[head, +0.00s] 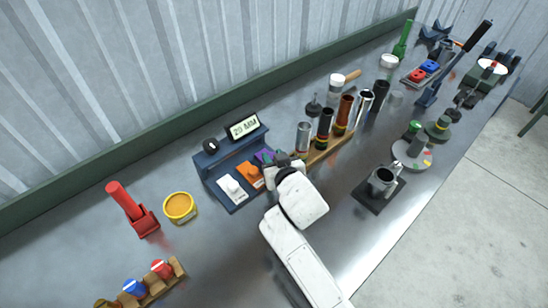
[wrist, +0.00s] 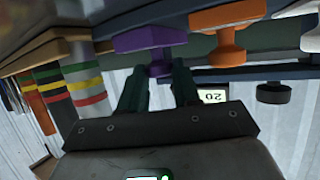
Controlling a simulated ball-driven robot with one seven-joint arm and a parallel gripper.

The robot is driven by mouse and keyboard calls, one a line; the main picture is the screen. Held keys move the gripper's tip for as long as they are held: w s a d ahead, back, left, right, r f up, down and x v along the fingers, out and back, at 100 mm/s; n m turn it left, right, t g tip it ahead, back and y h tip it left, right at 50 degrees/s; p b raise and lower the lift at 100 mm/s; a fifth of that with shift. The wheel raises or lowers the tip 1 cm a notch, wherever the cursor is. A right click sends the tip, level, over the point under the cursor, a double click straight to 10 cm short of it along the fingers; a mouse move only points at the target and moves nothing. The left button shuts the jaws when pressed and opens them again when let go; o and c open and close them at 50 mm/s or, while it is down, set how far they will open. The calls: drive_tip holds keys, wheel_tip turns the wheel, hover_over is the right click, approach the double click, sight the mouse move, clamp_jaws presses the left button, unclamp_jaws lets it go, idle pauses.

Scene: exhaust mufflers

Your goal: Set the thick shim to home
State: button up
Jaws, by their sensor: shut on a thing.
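A blue shim stand (head: 213,176) carries a display reading 20 MM (head: 243,127). A white shim (head: 232,188), an orange shim (head: 250,176) and a purple shim (head: 264,155), each with a knob, are in a row on it. My gripper (head: 274,163) is at the purple shim's right end and partly covers it. In the wrist view, my gripper (wrist: 159,74) is shut on the knob of the purple shim (wrist: 148,38), with the orange shim (wrist: 228,17) beside it. I cannot tell which shim is the thick one, or whether the purple one is raised.
A wooden rack (head: 327,149) with several banded tubes stands close right of my gripper. A black dial knob (head: 210,145) is on the stand. A yellow tin (head: 180,207) and a red tool (head: 133,211) are left. A dark plate with a metal cup (head: 382,181) is right.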

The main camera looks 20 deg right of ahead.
sight(263, 150)
clamp_jaws()
drive_tip(key=w+b, duration=0.1)
drive_tip(key=w, duration=0.1)
drive_tip(key=w+a+b, duration=0.1)
drive_tip(key=shift+w+a+f, duration=0.1)
drive_tip(key=shift+w+f, duration=0.05)
drive_tip(key=shift+w, duration=0.2)
drive_tip(key=shift+w+a+b, duration=0.1)
drive_tip(key=shift+w+b, duration=0.2)
drive_tip(key=shift+b, duration=0.15)
drive_tip(key=shift+w+r, duration=0.15)
drive_tip(key=shift+r, duration=0.15)
drive_tip(key=o, duration=0.7)
unclamp_jaws()
drive_tip(key=shift+w+a+f, duration=0.1)
drive_tip(key=shift+o, duration=0.3)
